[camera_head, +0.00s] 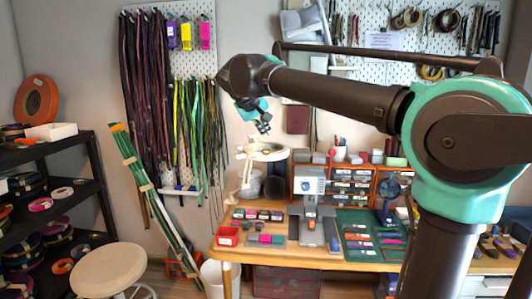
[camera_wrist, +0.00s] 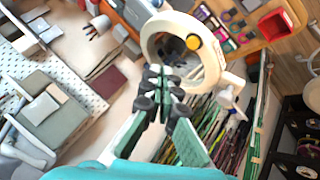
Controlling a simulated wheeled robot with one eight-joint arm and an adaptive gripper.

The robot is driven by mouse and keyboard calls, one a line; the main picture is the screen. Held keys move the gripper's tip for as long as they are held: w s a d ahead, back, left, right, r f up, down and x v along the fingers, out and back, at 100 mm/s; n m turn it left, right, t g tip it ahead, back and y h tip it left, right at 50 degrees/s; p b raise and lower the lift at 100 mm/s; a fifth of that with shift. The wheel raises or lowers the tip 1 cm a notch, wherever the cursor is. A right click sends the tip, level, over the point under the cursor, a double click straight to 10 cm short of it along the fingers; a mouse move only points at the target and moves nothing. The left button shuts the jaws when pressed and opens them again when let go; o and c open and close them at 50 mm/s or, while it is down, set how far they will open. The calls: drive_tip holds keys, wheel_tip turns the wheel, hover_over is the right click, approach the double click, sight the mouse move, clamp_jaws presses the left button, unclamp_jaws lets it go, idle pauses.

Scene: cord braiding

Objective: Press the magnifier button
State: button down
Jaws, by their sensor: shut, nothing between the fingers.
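The magnifier is a white ring lamp on a jointed white arm. In the head view its ring (camera_head: 265,151) stands over the left part of the workbench. In the wrist view the ring (camera_wrist: 212,66) is tilted and fills the upper middle, with a dark lens area inside. A round yellow button (camera_wrist: 193,42) shows at the inner right part of the ring. My gripper (camera_head: 264,126) is just above the ring in the head view. In the wrist view its fingertips (camera_wrist: 164,76) are together and empty, overlapping the ring's lower left, apart from the button. I cannot tell whether they touch the ring.
The workbench (camera_head: 330,263) holds a grey device (camera_head: 312,205), a green mat (camera_head: 372,228), small trays and drawer units. Hanging cords (camera_head: 145,90) and a pegboard (camera_head: 345,75) are behind. A round stool (camera_head: 108,268) and black shelf are left. The air left of the magnifier is free.

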sight(265, 154)
drive_tip(key=shift+f, duration=1.9)
drive_tip(key=shift+f, duration=0.4)
drive_tip(key=shift+f, duration=0.35)
idle(0.6)
idle(0.3)
drive_tip(key=shift+r, duration=0.8)
drive_tip(key=shift+r, duration=2.5)
